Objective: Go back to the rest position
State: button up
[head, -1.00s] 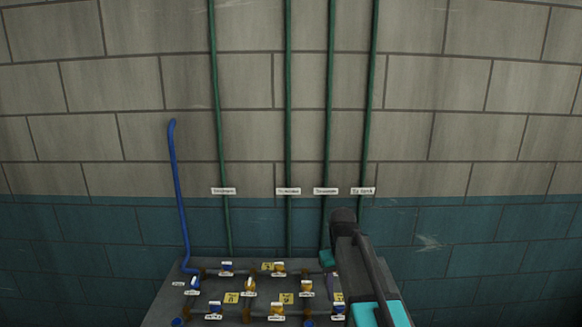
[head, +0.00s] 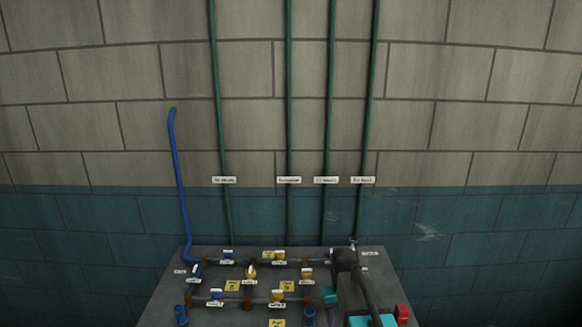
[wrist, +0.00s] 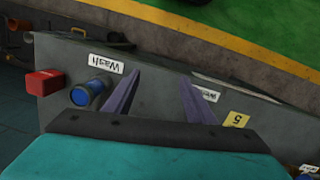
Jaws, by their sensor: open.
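My gripper (wrist: 160,90) shows in the wrist view with its two purple fingers spread apart and nothing between them. It is over the grey bench (wrist: 60,110), near a blue-capped pipe end (wrist: 90,92) and a white label (wrist: 94,63). In the head view my arm reaches over the right part of the bench (head: 205,255), and its fingers cannot be made out clearly there.
Pipes with blue and yellow valves (head: 278,296) and yellow tags cover the left and middle of the bench. A red block (head: 402,312) is at its right edge. A blue pipe (head: 178,185) and several green pipes (head: 289,120) rise along the wall.

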jog(key=s+f+g, duration=0.2)
jog(key=s+f, duration=1.3)
jog(key=f, duration=0.2)
jog(key=s+f+m+g, duration=0.1)
jog(key=s+f, duration=0.5)
jog(key=s, duration=0.5)
jog(key=s+f+m+g, duration=0.1)
jog(key=s+f, duration=0.5)
jog(key=s, duration=0.4)
notch_tip(320, 180, down, 14)
jog(key=b, duration=1.3)
jog(key=shift+d+r+n+g+y+b, duration=0.25)
jog(key=shift+d+n+g+y+b, duration=0.05)
jog(key=shift+y, duration=0.1)
